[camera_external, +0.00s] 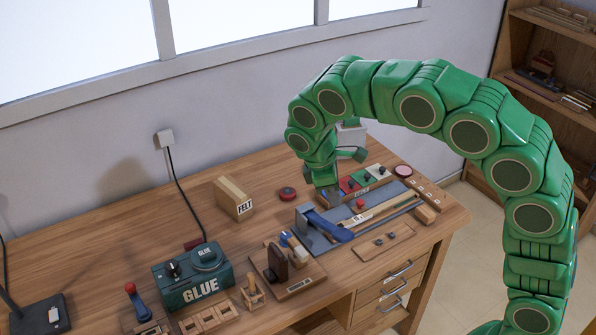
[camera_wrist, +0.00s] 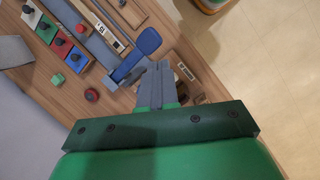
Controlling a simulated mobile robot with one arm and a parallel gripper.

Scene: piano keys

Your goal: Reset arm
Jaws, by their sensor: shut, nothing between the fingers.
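My green arm curves in from the right in the external view and bends down over the workbench (camera_external: 130,262). My gripper (camera_external: 327,188) points down above the middle of the bench, close to a row of coloured tiles (camera_external: 376,172). In the wrist view my gripper (camera_wrist: 158,82) has its grey fingers together with nothing between them. A blue-handled lever (camera_external: 332,229) lies in front of the gripper; its blue end (camera_wrist: 148,41) is just beyond the fingertips in the wrist view. The exact gap between fingertips and bench cannot be told.
A green glue machine (camera_external: 193,276), a felt box (camera_external: 233,198) and a red round piece (camera_external: 287,194) stand on the bench. A red button-like piece (camera_wrist: 92,95) is left of the fingers. Wooden shelves (camera_external: 548,90) stand at right. Bare bench shows at left.

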